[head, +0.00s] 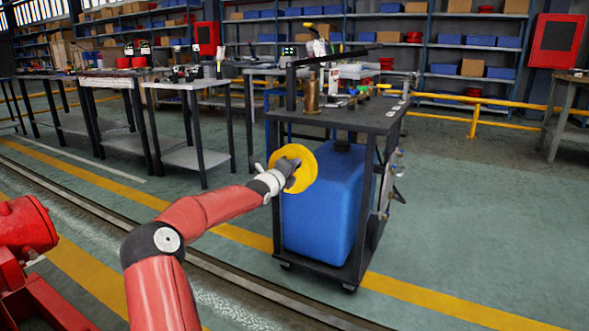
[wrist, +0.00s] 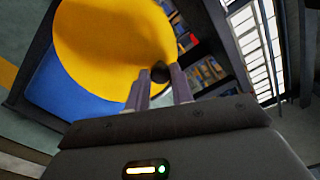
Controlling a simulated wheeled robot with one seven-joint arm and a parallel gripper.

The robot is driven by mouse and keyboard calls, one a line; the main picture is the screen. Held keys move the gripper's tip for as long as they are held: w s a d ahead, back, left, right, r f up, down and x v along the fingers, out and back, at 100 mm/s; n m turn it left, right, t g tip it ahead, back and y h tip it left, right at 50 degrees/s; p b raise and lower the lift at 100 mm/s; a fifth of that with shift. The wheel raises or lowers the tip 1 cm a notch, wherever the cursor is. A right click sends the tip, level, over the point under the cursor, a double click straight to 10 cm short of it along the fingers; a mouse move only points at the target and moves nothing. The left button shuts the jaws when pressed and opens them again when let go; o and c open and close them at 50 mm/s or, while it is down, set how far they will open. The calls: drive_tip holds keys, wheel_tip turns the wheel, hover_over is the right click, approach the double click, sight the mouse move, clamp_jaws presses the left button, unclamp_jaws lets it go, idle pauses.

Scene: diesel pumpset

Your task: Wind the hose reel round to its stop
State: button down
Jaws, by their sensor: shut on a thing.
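The hose reel is a yellow disc (head: 293,163) at the near upper side of a dark cart, in front of a blue tank. In the wrist view the yellow disc (wrist: 110,45) fills the upper left. A small dark knob (wrist: 160,72) shows at the disc's lower right edge, between the fingers. My gripper (head: 289,171) reaches the disc from the left in the head view. In the wrist view my gripper (wrist: 161,92) is shut on this knob. The fingers hide part of the knob, and no stop can be made out.
The blue tank (head: 325,210) stands on the cart's lower shelf. The dark cart top (head: 350,117) holds a brass cylinder (head: 311,94) and small items. Workbenches (head: 185,84) stand at the left. A red machine (head: 25,228) is at the near left. Open floor (head: 460,220) lies right of the cart.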

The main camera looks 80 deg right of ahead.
drive_tip(key=w+r+n+p, duration=0.1)
drive_tip(key=n+p, duration=0.1)
drive_tip(key=p, duration=0.1)
drive_tip(key=w+r+n+p, duration=0.1)
drive_tip(key=p, duration=0.2)
drive_tip(key=shift+d+r+n, duration=0.1)
drive_tip(key=shift+d+n, duration=0.1)
drive_tip(key=shift+n, duration=0.2)
drive_tip(key=w+n+p, duration=0.1)
drive_tip(key=n+p, duration=0.1)
drive_tip(key=p, duration=0.2)
drive_tip(key=shift+d, duration=0.1)
drive_tip(key=w+n+p, duration=0.1)
drive_tip(key=n+p, duration=0.1)
drive_tip(key=p, duration=0.1)
drive_tip(key=shift+d, duration=0.15)
drive_tip(key=shift+f, duration=0.2)
drive_tip(key=shift+w, duration=0.1)
drive_tip(key=c, duration=1.2)
unclamp_jaws()
